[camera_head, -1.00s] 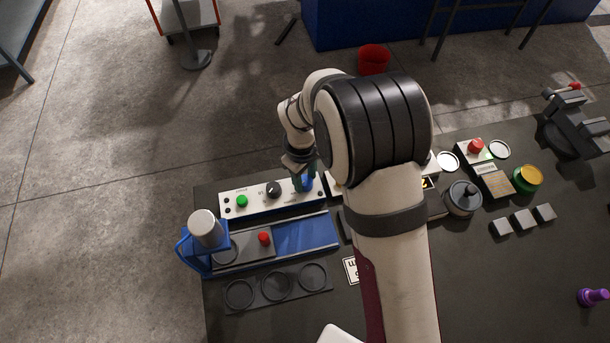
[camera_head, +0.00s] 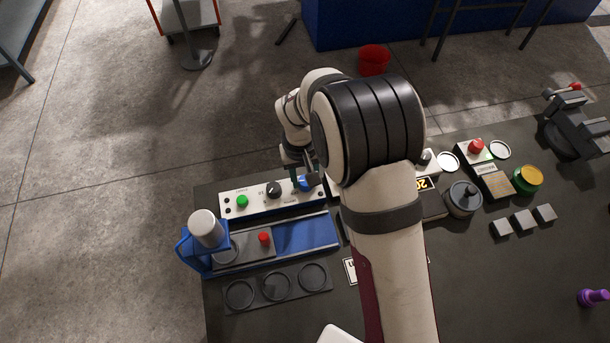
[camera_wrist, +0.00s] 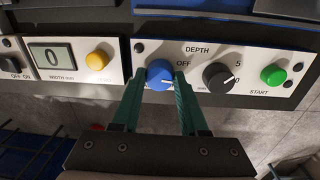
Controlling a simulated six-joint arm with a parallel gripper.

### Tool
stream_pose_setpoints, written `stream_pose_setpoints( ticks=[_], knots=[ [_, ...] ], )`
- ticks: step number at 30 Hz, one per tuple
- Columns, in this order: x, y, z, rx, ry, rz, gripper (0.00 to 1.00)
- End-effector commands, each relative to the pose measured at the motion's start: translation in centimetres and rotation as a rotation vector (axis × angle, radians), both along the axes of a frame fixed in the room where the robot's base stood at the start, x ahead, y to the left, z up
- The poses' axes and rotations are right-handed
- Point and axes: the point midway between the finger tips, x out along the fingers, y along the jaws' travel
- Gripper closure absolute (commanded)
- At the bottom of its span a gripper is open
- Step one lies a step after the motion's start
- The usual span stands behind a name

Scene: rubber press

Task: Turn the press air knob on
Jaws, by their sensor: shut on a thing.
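The blue knob (camera_wrist: 160,75) sits on the white press panel (camera_wrist: 208,52), left of the word OFF in the wrist view. My gripper (camera_wrist: 161,78) has its two green fingers on either side of the knob and is shut on it. A pale pointer mark shows on the knob, but its exact setting is hard to read. In the head view the blue knob (camera_head: 306,183) is at the right end of the panel, partly covered by my gripper (camera_head: 307,180). A black depth knob (camera_wrist: 218,77) and a green START button (camera_wrist: 273,75) are on the same panel.
A second panel with a display (camera_wrist: 52,56) and a yellow button (camera_wrist: 97,60) stands beside the press panel. A dark holder with round recesses (camera_head: 276,285) lies nearer.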

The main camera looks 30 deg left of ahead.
Motion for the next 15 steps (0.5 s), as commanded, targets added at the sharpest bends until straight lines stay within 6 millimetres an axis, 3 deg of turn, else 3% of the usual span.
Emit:
stream_pose_setpoints(
  ticks=[15],
  knots=[
    [0.06, 0.0, 0.01, -0.001, 0.002, -0.484, 1.0]
  ],
)
